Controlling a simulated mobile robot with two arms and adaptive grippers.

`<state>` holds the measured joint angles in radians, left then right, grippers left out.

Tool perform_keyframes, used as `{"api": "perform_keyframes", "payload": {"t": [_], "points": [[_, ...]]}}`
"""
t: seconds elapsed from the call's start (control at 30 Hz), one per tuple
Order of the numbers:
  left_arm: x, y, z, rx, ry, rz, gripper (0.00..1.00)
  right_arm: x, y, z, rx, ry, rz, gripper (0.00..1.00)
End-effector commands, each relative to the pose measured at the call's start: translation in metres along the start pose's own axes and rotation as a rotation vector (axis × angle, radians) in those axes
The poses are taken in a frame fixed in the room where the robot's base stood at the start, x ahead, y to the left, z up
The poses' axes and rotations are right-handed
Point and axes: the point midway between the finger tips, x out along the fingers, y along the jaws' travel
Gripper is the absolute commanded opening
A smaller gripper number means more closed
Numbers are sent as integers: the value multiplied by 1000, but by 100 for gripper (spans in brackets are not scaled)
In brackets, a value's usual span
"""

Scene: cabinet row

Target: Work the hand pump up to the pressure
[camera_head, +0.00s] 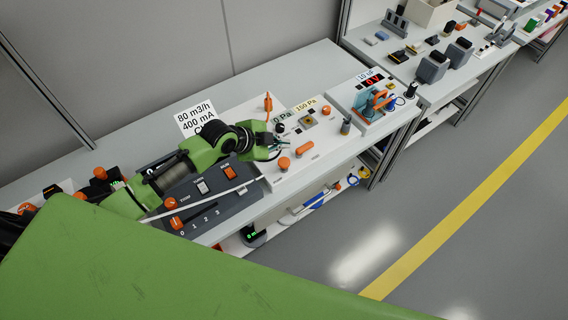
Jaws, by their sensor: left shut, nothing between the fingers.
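A white panel unit (325,143) on the bench carries orange-topped parts, a brass-coloured fitting (308,120) and a label reading 160 Pa (305,104). A second Pa label beside it is partly hidden by my gripper. An upright orange handle (268,103) stands at the unit's back left; I cannot tell which part is the hand pump. My left gripper (285,145) is shut and empty over the unit's left part, near an orange knob (284,163), with no clear contact. My right gripper is not in view.
A dark control box (208,207) with an orange knob and a 0 to 3 scale lies under my left arm. A white sign (194,118) reads 80 m3/h, 400 mA. A red-display device (372,98) stands to the right. Tools lie on the lower shelf. The floor at right is clear.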

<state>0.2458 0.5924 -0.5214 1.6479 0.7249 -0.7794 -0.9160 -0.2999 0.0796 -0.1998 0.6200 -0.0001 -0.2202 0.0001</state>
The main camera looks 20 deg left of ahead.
Motion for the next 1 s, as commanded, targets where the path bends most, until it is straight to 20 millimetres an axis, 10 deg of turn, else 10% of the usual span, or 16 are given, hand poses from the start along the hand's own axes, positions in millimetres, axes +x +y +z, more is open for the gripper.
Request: {"api": "perform_keyframes", "payload": {"t": [0.4, 1.0], "points": [[41, 29, 30, 0, 0, -1, 0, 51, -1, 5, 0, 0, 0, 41], [44, 31, 31, -1, 0, -1, 0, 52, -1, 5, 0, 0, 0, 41]]}}
